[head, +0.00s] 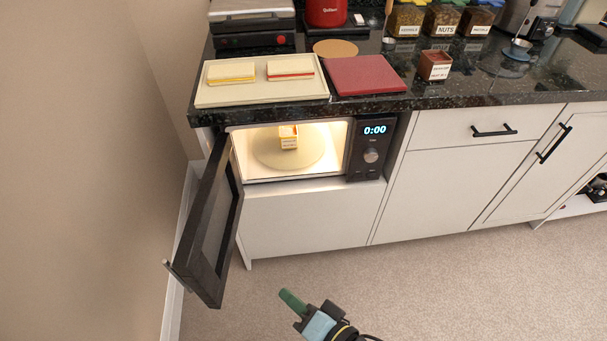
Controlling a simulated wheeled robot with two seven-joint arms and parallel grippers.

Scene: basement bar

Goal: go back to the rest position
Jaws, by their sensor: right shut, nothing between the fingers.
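My right gripper (293,300) is low in the picture, over the open floor in front of the cabinets. Its green fingers are together and hold nothing. It is well apart from the microwave and the counter. My left gripper does not show. The microwave (370,150) is built in under the counter and lit inside, with 0:00 on its display. Its dark door (211,230) hangs wide open to the left. Inside, a small yellow and white labelled item (289,137) stands on the round turntable (312,157).
A cream tray (262,97) with two sandwich-like items, a red board (365,75) and a small red-brown box (435,65) lie on the dark counter. The open microwave door juts out near the left wall (110,170). The carpet (440,290) is clear at right.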

